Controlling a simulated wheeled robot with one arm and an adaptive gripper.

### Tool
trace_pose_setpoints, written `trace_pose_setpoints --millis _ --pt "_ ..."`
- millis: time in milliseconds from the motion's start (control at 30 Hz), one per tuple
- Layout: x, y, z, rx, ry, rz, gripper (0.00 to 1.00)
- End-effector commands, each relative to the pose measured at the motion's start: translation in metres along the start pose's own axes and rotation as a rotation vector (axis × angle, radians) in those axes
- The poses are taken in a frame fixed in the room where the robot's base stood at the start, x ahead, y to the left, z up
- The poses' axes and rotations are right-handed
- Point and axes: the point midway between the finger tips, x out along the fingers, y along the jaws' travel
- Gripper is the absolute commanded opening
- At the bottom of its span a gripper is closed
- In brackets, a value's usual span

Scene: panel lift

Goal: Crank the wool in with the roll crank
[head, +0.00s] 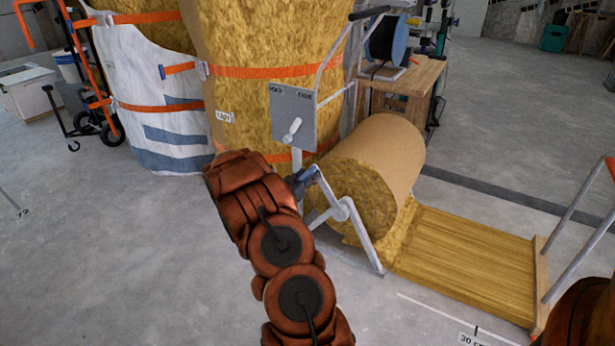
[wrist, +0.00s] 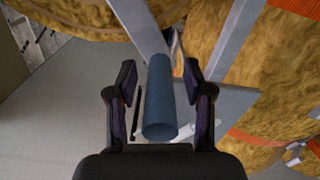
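The wool roll (head: 375,160) lies in a metal stand, wrapped in brown paper on its outside. A flat yellow wool strip (head: 460,255) runs from it along the floor to a wooden bar at the right. The roll crank (head: 343,207) is a grey metal arm on the roll's near end. Its blue handle shows in the wrist view (wrist: 160,105), pointing toward the camera. My gripper (wrist: 160,75) has one finger on each side of the handle, with narrow gaps visible. In the head view my brown arm hides most of the gripper near the handle.
A grey panel (head: 292,115) with a white lever stands just behind the crank. Tall strapped wool bales (head: 250,40) rise behind it. A wooden bench (head: 415,85) with a blue spool is at the back. Floor is clear at front left.

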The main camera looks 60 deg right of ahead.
Motion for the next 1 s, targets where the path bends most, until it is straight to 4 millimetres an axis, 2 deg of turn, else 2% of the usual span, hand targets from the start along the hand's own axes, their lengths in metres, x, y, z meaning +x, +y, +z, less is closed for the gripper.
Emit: trace_pose_setpoints --millis 67,500,1000 --pt "-0.0001 -0.0001 -0.0001 0.0 0.0 0.0 0.44" --pt "-0.0003 -0.0004 -0.0002 0.001 0.001 0.0 0.0" --pt "0.0003 0.0012 -0.001 0.006 0.001 0.001 0.0"
